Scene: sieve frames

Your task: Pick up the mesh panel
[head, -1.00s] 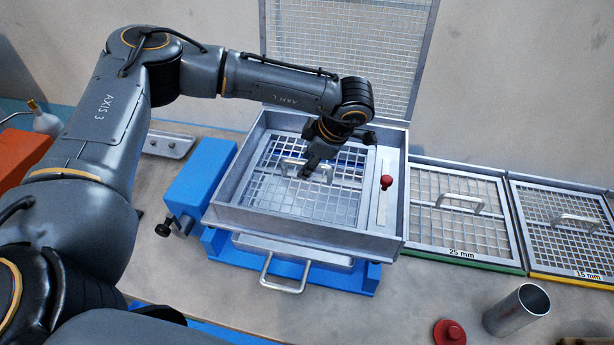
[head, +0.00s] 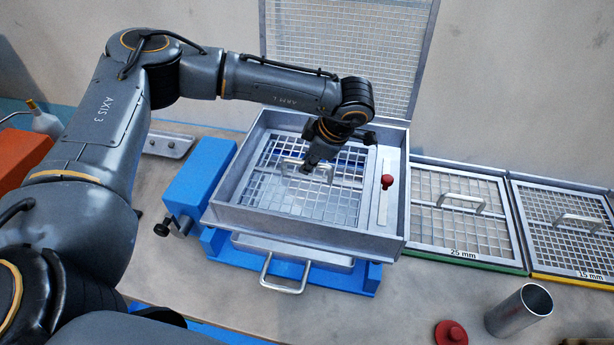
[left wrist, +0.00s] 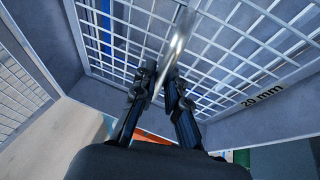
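The mesh panel (head: 335,205), a metal grid with a bar handle (head: 292,162), is inside the open grey sieve box (head: 300,232). My left gripper (head: 319,171) points down inside the box at that handle. In the left wrist view the panel (left wrist: 225,55) carries a "20 mm" label, and the bright handle (left wrist: 180,38) runs between the two fingers (left wrist: 161,80). The fingers are close together with the bar between them, and appear shut on it. The finger contact is partly hidden. My right gripper is not in view.
The box's mesh lid (head: 340,50) stands open behind. A 25 mm panel (head: 455,235) and a 15 mm panel (head: 570,260) lie to the right. A red knob (head: 387,182) is inside the box. A metal cup (head: 518,312) and a red cap (head: 450,333) are at front right.

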